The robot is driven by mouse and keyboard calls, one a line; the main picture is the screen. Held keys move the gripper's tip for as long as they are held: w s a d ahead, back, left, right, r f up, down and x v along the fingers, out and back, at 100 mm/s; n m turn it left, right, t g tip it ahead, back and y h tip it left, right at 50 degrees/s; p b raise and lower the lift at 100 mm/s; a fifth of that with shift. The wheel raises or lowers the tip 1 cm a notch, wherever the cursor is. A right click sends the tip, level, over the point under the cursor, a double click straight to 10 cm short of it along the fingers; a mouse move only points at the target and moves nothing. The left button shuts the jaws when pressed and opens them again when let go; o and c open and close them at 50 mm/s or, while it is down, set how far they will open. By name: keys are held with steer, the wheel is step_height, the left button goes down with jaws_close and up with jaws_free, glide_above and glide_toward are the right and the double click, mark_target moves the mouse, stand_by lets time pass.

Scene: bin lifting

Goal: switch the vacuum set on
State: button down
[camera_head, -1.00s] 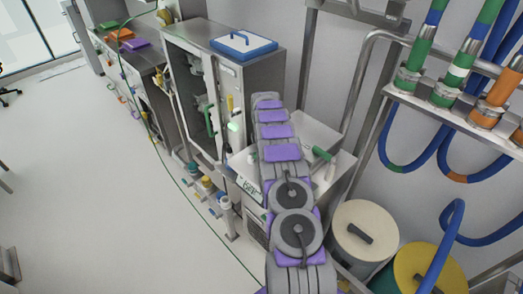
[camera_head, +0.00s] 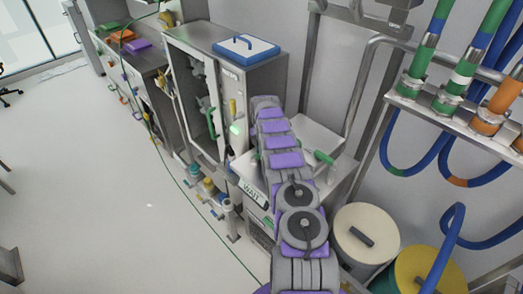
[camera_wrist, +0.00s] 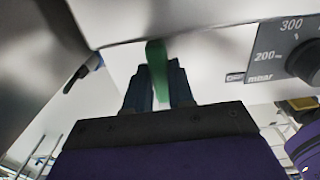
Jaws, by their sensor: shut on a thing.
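The vacuum set looks to be the light box (camera_head: 318,137) under and behind my arm in the head view. A plate on its front edge reads "WAIT" (camera_head: 254,193). In the wrist view, my gripper (camera_wrist: 158,78) has its two dark blue fingers on either side of a green lever (camera_wrist: 157,68) and is shut on it. The lever hangs from a pale housing. To its right is a black knob (camera_wrist: 307,62) on a scale marked 200, 300 and mbar. In the head view my arm hides my gripper.
A steel cabinet (camera_head: 235,75) with an open front stands left of the box, with a blue-rimmed tray (camera_head: 243,46) on top. Round drums (camera_head: 360,232) stand at right, below a pipe rack with blue hoses (camera_head: 395,145). The floor at left (camera_head: 90,190) is mostly clear.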

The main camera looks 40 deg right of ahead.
steer(key=shift+w+d+r, duration=0.1)
steer(key=shift+w+r, duration=0.05)
steer(key=shift+r, duration=0.05)
steer(key=c, duration=1.3)
jaws_free()
steer(key=shift+c, duration=0.2)
steer(key=o, duration=0.4)
steer(key=shift+d+f, duration=0.15)
steer(key=shift+f, duration=0.05)
steer(key=shift+r, duration=0.15)
step_height(320, 180, up, 17)
steer(key=p, duration=0.3)
steer(key=shift+w+d+p, duration=0.1)
steer(key=shift+p, duration=0.25)
